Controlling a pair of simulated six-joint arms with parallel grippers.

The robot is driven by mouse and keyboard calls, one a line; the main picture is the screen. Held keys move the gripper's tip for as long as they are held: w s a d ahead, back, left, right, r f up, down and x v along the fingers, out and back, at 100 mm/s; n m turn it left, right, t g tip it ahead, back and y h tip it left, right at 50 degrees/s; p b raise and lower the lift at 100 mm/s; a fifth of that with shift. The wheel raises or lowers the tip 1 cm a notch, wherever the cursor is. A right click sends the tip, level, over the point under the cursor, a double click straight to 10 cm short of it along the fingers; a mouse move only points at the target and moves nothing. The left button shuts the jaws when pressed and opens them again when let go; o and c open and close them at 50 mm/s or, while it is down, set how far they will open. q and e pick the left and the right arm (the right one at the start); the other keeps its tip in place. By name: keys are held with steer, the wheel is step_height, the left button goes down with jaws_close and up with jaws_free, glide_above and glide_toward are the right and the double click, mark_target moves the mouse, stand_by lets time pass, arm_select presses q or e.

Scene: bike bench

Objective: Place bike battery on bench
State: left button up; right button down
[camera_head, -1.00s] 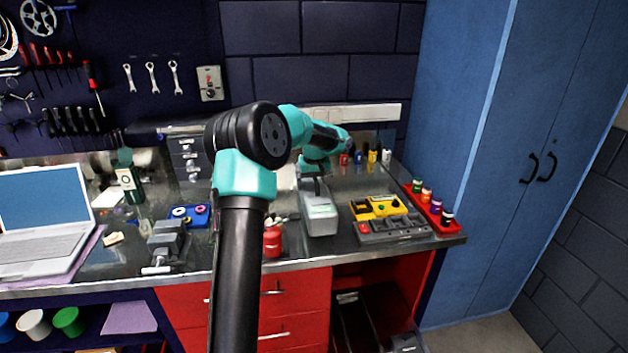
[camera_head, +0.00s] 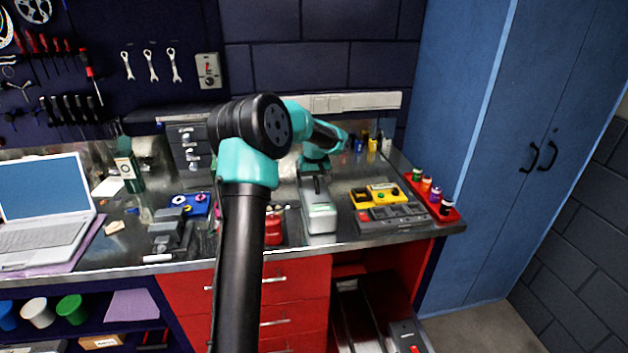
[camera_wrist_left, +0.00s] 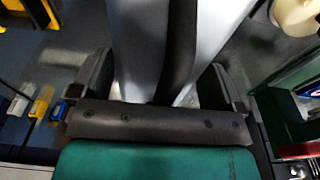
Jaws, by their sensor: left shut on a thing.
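The bike battery (camera_head: 318,207) is a long grey block with a pale end. It lies on the metal bench top (camera_head: 350,241), or just above it; I cannot tell whether it touches. My left gripper (camera_head: 315,172) is over its far part and shut on it. In the left wrist view the battery (camera_wrist_left: 140,50) fills the middle, with a dark strip along it, between the two dark fingers of my left gripper (camera_wrist_left: 160,90). My right gripper is not in view.
Right of the battery stands a yellow and grey charger-like device (camera_head: 385,205). A red tray (camera_head: 438,203) holds small bottles at the right edge. A red can (camera_head: 274,228) is close on the left, with a vise (camera_head: 170,235) and a laptop (camera_head: 45,205) farther left. Red drawers (camera_head: 290,300) are below.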

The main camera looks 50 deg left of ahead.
arm_select(q)
steer(key=shift+r, duration=0.1)
steer(key=o, duration=1.5)
steer(key=shift+f, duration=0.2)
steer(key=r, duration=0.4)
steer(key=d+r, duration=0.1)
steer(key=r, duration=0.3)
steer(key=s+r, duration=0.1)
steer(key=r, duration=0.3)
steer(key=shift+d+r, duration=0.1)
steer(key=shift+d, duration=0.05)
